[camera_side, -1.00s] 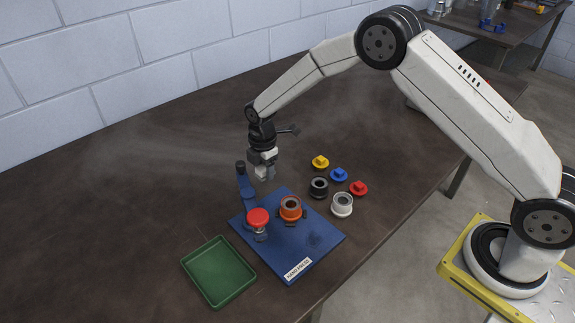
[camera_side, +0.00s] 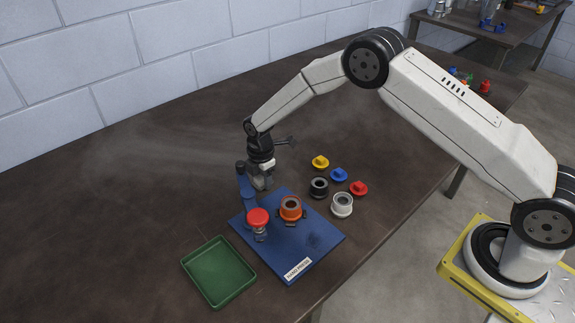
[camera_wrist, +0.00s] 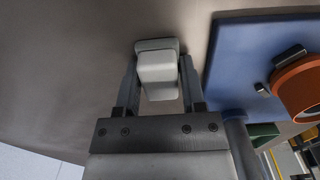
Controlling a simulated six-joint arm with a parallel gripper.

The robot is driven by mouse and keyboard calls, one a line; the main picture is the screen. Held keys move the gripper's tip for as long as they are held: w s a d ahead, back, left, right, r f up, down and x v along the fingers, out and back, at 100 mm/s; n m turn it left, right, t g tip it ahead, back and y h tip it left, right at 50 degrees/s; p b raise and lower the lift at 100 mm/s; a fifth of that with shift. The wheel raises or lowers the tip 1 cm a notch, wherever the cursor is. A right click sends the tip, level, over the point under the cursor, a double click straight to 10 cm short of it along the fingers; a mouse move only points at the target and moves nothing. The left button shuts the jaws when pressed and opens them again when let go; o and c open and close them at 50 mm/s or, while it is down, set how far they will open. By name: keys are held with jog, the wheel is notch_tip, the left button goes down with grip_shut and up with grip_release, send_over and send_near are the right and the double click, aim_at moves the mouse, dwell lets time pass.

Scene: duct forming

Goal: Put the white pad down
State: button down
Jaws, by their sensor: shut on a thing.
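The white pad (camera_wrist: 158,72) is between the two fingers of my gripper (camera_wrist: 158,88) in the wrist view, a pale block with a wider plate at its far end. In the side view my gripper (camera_side: 262,182) points down, low over the table, just behind the blue plate and close to the press post. The pad is hard to make out there, and I cannot tell whether it touches the table.
The hand press's blue plate (camera_side: 318,240) carries an orange ring (camera_side: 291,209) and a red knob (camera_side: 257,217). A green tray (camera_side: 218,272) is in front. Black (camera_side: 319,187) and white (camera_side: 342,205) cups and several small coloured pieces lie right. The table left is clear.

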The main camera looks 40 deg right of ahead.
jog(key=shift+f, duration=0.1)
jog(key=shift+c, duration=0.9)
grip_release()
notch_tip(320, 180, up, 12)
jog(key=shift+s, duration=0.1)
dwell(0.6)
jog(key=s+d+r+m+t, duration=0.1)
jog(key=s+d+m, duration=0.1)
jog(key=s+m, duration=0.4)
jog(key=s+d+r+m, duration=0.2)
jog(key=s+m, duration=0.4)
jog(key=s, duration=0.5)
jog(key=s+d+r+m+t, duration=0.1)
jog(key=s+d+m, duration=0.3)
jog(key=s, duration=0.5)
jog(key=shift+r+m+t, duration=0.3)
jog(key=shift+r+m, duration=0.1)
jog(key=shift+m, duration=0.6)
